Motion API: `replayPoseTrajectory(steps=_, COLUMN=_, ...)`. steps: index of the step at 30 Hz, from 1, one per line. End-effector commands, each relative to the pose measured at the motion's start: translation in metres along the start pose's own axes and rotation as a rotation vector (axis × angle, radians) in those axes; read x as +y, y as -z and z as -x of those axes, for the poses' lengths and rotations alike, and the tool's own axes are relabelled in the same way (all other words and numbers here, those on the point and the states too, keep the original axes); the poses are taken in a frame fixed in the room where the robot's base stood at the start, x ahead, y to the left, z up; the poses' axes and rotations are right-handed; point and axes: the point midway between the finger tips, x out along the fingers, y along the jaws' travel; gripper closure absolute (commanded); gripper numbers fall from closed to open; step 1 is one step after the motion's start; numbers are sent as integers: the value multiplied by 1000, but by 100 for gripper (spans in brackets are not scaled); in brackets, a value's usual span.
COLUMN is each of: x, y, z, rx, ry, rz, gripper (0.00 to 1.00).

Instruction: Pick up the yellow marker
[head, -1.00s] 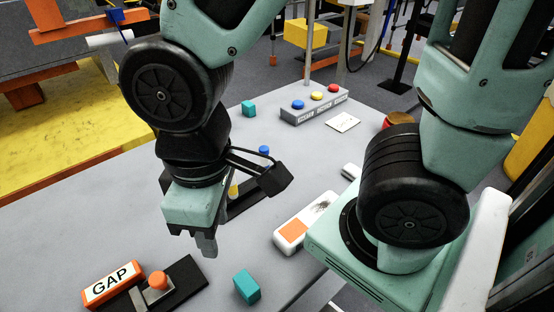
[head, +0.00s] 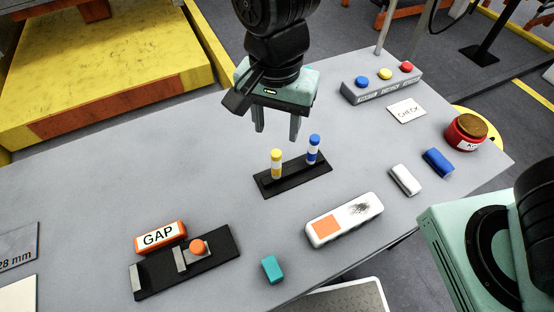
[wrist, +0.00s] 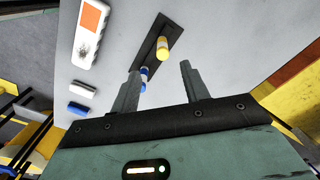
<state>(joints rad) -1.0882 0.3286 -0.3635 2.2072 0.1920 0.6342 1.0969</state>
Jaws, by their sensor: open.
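The yellow marker (head: 276,164) stands upright in a black holder (head: 300,181) on the grey table, with a white band on its body. The blue marker (head: 313,149) stands upright to its right in the same holder. My gripper (head: 277,137) is open and empty, above and behind the holder. In the wrist view my gripper (wrist: 158,82) has its fingers apart. There the yellow marker (wrist: 162,48) shows beyond the gap between the fingertips, and the blue marker (wrist: 144,76) shows close to one finger. I cannot tell how far the fingers are above the markers.
An orange-and-white eraser-like block (head: 344,219) lies in front of the holder. A GAP fixture (head: 185,262) and a teal block (head: 272,269) are at the front. A button box (head: 382,84) stands at the back right. White (head: 405,180) and blue (head: 438,162) blocks lie right.

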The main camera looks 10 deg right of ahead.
Motion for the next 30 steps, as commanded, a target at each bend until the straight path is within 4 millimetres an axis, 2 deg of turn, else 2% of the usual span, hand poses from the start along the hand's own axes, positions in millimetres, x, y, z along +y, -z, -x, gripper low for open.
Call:
replayPoseTrajectory(steps=3, x=2, y=0, z=-28, rx=-2, ry=-8, rz=0, gripper=54)
replayPoseTrajectory(steps=12, x=1, y=0, z=-84, rx=-3, ry=-4, rz=2, gripper=54)
replayPoseTrajectory(steps=20, x=0, y=1, z=-102, rx=-2, ry=-1, rz=3, gripper=54)
replayPoseTrajectory(steps=30, x=-2, y=6, z=-144, rx=-3, ry=-2, rz=3, gripper=54)
